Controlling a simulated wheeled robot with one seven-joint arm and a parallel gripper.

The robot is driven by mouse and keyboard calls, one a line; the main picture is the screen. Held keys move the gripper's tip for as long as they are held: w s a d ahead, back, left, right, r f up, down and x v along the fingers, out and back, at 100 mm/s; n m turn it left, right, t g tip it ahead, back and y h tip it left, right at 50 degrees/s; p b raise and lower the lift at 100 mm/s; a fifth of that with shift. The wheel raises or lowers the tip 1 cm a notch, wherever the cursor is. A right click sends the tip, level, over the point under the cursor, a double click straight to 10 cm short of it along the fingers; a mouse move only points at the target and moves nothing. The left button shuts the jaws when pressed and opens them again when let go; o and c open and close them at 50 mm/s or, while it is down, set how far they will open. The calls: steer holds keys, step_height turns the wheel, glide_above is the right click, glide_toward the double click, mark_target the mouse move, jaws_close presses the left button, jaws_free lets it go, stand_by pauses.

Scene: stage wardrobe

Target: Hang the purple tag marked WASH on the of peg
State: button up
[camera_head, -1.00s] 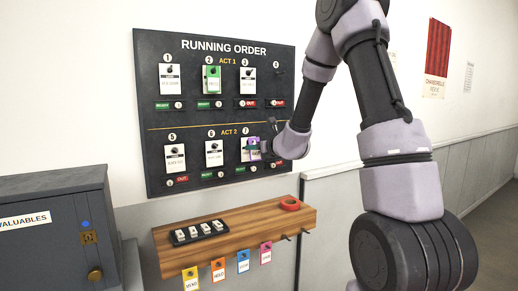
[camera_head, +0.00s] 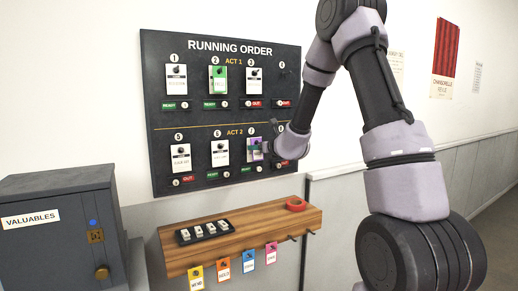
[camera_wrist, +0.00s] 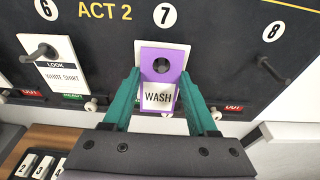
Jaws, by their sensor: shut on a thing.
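The purple tag (camera_wrist: 180,78) marked WASH is upright in front of peg place 7 in the Act 2 row. It also shows in the head view (camera_head: 256,156). My gripper (camera_wrist: 161,88) is shut on the tag, with a teal finger at each side edge. The tag's round hole is in its upper part and looks dark; I cannot tell whether the peg is through it. A white card (camera_wrist: 159,48) at place 7 shows around and behind the tag. The board (camera_head: 215,116) is dark, with numbered places.
Peg 6 (camera_wrist: 40,51) holds a white card at left; peg 8 (camera_wrist: 271,68) is bare at right. Below, a wooden shelf (camera_head: 262,222) carries red tape (camera_head: 296,204) and a number block (camera_head: 204,232). Several coloured tags hang from its front. A grey valuables safe (camera_head: 55,240) stands at left.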

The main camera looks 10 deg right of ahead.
steer(key=o, duration=1.4)
steer(key=shift+c, duration=0.2)
